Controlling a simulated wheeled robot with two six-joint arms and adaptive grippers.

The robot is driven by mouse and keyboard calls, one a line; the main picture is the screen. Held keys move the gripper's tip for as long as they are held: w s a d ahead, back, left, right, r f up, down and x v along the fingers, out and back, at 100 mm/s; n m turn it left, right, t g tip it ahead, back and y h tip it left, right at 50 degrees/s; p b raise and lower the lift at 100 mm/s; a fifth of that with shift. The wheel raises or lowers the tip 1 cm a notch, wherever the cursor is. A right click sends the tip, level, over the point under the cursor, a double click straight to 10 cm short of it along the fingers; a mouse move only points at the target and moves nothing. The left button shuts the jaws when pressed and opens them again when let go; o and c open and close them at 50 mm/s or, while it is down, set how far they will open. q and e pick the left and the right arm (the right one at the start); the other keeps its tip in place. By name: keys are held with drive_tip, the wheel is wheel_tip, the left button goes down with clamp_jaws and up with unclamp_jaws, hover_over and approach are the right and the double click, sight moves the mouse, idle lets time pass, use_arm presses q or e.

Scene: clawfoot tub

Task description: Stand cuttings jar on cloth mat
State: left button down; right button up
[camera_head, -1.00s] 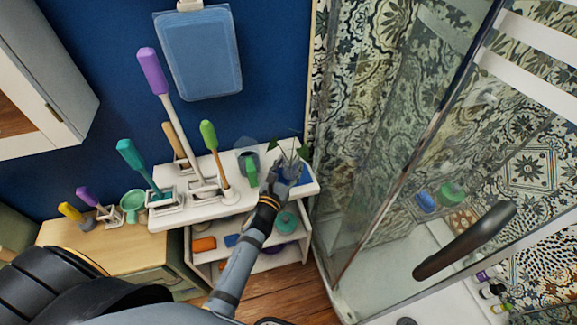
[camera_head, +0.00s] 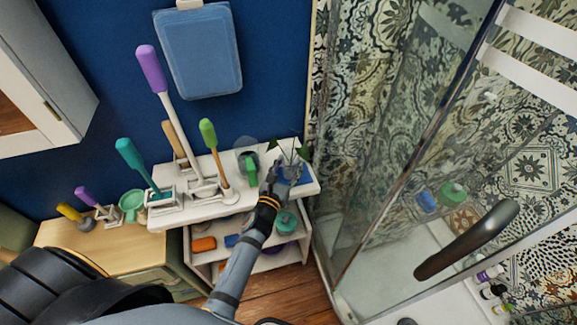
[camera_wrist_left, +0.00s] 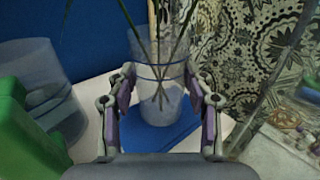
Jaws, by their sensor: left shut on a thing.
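The cuttings jar (camera_wrist_left: 160,98) is a clear glass with green stems in it, upright between my left gripper's fingers in the left wrist view. My left gripper (camera_wrist_left: 160,105) is shut on the jar. In the head view the gripper (camera_head: 282,172) is at the right end of the white shelf top, and the jar's leaves (camera_head: 287,149) show above it. The blue cloth mat (camera_wrist_left: 160,140) lies under and around the jar; its right part (camera_head: 304,177) shows in the head view. I cannot tell whether the jar's base touches the mat. My right gripper is not in view.
A clear container (camera_wrist_left: 45,92) and a green object (camera_wrist_left: 28,130) stand close left of the gripper. Brushes with upright handles, such as the green one (camera_head: 212,145), stand farther left. The glass shower panel (camera_head: 385,150) is close on the right.

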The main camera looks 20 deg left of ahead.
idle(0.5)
use_arm(q)
drive_tip(key=shift+f+b, duration=0.6)
drive_tip(key=shift+b, duration=0.1)
idle(0.4)
drive_tip(key=shift+c, duration=2.3)
unclamp_jaws()
drive_tip(key=shift+s, duration=0.1)
drive_tip(key=shift+s+a, duration=0.1)
drive_tip(key=shift+s, duration=1.2)
drive_tip(key=s+b, duration=0.1)
drive_tip(key=s, duration=0.4)
drive_tip(key=shift+s+a, duration=0.15)
